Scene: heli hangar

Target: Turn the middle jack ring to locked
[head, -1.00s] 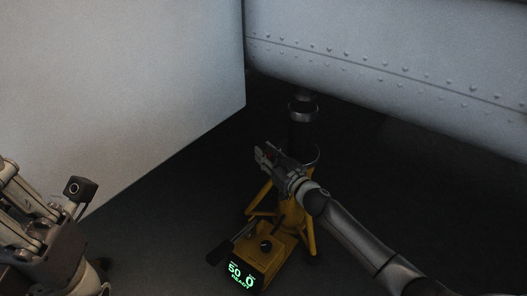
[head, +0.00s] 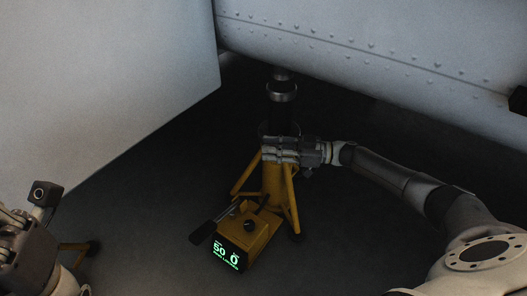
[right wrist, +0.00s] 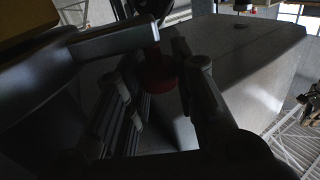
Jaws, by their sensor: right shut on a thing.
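The yellow jack (head: 272,185) stands on the dark floor with its dark post rising under the grey belly. The dark jack ring (head: 267,131) sits around the post's base, mostly hidden by my right gripper (head: 272,150). That gripper lies across the front of the jack, pointing left, and is shut on the ring's handle. In the right wrist view, a dark bar (right wrist: 115,40) with a red end (right wrist: 158,72) reaches between the fingers. The ring's lock marking is not readable. My left gripper (head: 22,222) is at the lower left; its fingertips are unclear.
A yellow pump box (head: 247,226) with a green display (head: 226,253) reading 50.0 and a dark lever (head: 207,229) stands in front of the jack. A large pale panel (head: 100,90) is left. The riveted belly (head: 380,55) hangs low above. Dark floor is open.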

